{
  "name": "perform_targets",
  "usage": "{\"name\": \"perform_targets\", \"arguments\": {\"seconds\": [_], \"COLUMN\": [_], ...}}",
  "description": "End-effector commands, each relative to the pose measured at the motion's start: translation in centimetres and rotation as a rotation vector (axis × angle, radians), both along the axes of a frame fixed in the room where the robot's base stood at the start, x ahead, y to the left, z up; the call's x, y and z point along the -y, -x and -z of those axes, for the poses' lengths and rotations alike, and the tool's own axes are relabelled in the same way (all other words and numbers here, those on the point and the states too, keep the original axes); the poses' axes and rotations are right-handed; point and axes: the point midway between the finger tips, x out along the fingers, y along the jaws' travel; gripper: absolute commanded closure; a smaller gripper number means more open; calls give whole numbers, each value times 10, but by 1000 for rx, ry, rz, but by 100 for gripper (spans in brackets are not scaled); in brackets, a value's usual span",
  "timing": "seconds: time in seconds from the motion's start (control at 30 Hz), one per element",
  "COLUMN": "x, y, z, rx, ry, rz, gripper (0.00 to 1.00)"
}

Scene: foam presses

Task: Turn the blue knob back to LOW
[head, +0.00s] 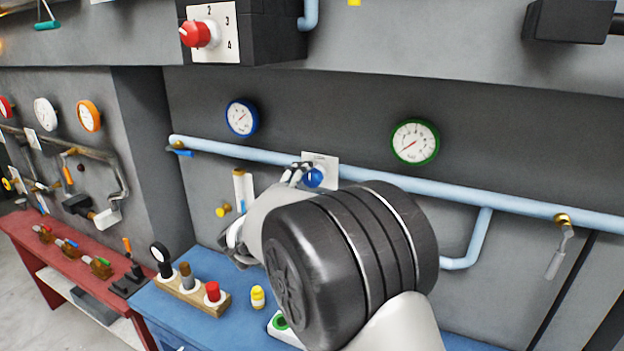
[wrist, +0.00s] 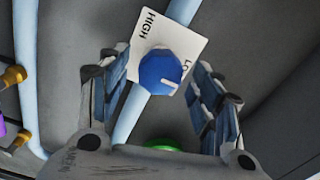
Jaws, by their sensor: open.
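The blue knob (head: 313,178) sits on a white plate on the grey wall panel, beside the light-blue pipe. In the wrist view the knob (wrist: 166,72) shows a short white mark at its lower right. The plate (wrist: 150,42) reads HIGH at its upper left and "LO" at its right; the rest of that word is hidden. My gripper (wrist: 160,70) is open, one finger on each side of the knob with visible gaps. In the head view my gripper (head: 302,171) is at the knob, and my wrist hides part of the area.
A blue gauge (head: 241,118) and a green gauge (head: 415,141) flank the knob above the pipe (head: 480,200). A red knob (head: 200,34) on a numbered plate is higher up. A blue bench (head: 200,262) below carries a wooden block with several knobs.

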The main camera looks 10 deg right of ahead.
Motion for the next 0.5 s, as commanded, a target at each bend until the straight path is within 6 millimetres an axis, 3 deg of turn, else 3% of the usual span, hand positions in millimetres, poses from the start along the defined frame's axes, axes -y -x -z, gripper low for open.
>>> {"name": "perform_targets", "arguments": {"seconds": [0.3, 0.5], "x": [-41, -52], "y": [54, 71], "z": [0, 0], "rx": [0, 0], "ry": [0, 0], "rz": [-4, -1], "gripper": [41, 41]}}
